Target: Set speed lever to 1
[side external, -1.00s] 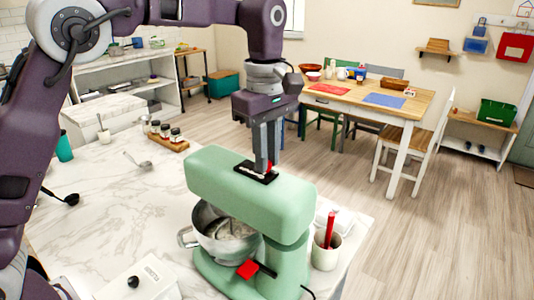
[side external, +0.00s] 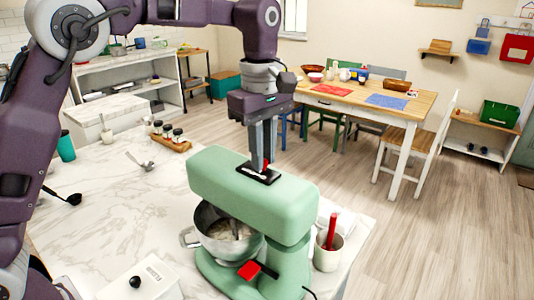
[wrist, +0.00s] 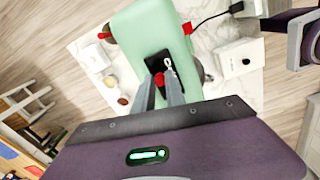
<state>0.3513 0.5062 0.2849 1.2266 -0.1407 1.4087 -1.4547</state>
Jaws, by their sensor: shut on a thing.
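The green stand mixer (side external: 250,195) stands on the marble counter, with a black speed plate (side external: 244,168) on top of its head. The red knob of the speed lever (side external: 265,163) rises from the plate. My gripper (side external: 262,168) reaches straight down from above, its fingers shut around the lever. In the wrist view the red lever knob (wrist: 159,79) sits between the fingertips of my gripper (wrist: 161,88), over the black plate (wrist: 154,59) with white markings. The fingers and knob hide part of the markings, so I cannot read the lever's setting.
The steel bowl (side external: 205,218) sits under the mixer head. A second red lever (side external: 249,270) is on the mixer's lower side. A pale cup (side external: 327,255) with a red-handled tool stands to its right. A white box (side external: 140,280) is at the front.

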